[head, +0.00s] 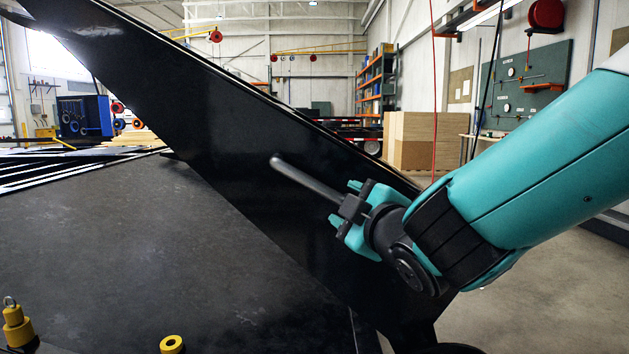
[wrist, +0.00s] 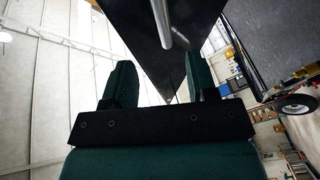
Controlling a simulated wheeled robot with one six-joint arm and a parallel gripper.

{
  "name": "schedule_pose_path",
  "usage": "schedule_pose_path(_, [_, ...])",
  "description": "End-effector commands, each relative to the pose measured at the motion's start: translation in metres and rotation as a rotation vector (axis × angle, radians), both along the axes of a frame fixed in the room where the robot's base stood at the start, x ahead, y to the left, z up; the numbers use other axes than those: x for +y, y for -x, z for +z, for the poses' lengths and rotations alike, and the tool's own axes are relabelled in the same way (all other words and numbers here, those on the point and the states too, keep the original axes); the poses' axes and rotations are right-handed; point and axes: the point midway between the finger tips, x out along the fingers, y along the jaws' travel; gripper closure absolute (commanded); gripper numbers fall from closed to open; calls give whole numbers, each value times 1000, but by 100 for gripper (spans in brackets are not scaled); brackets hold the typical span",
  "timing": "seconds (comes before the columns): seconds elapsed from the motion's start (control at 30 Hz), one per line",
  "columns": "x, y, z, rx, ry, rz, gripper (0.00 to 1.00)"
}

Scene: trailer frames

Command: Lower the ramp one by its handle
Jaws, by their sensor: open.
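The ramp (head: 235,135) is a large black panel that stands raised and slants from upper left to lower right in the head view. Its dark surface also shows in the wrist view (wrist: 135,20). The handle (head: 305,180) is a grey round bar on the ramp's near face. In the wrist view the handle (wrist: 161,20) comes down from the top edge, in line with the gap between my fingers. My gripper (head: 352,208) is open at the bar's lower right end. The wrist view shows its two teal fingers (wrist: 160,65) apart. I cannot tell whether the fingers touch the bar.
A dark flat deck (head: 150,250) lies left of the ramp. A wooden crate (head: 425,140) stands behind. Bare floor (head: 560,300) lies at the right.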

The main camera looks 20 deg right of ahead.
Motion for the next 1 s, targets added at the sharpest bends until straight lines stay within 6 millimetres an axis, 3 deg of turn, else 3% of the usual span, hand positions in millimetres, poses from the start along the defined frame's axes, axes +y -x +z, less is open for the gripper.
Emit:
schedule_pose_path(0.5, [4, -38, 5, 9, 3, 4, 47])
schedule_pose_path(1.0, [9, -120, 6, 5, -3, 0, 47])
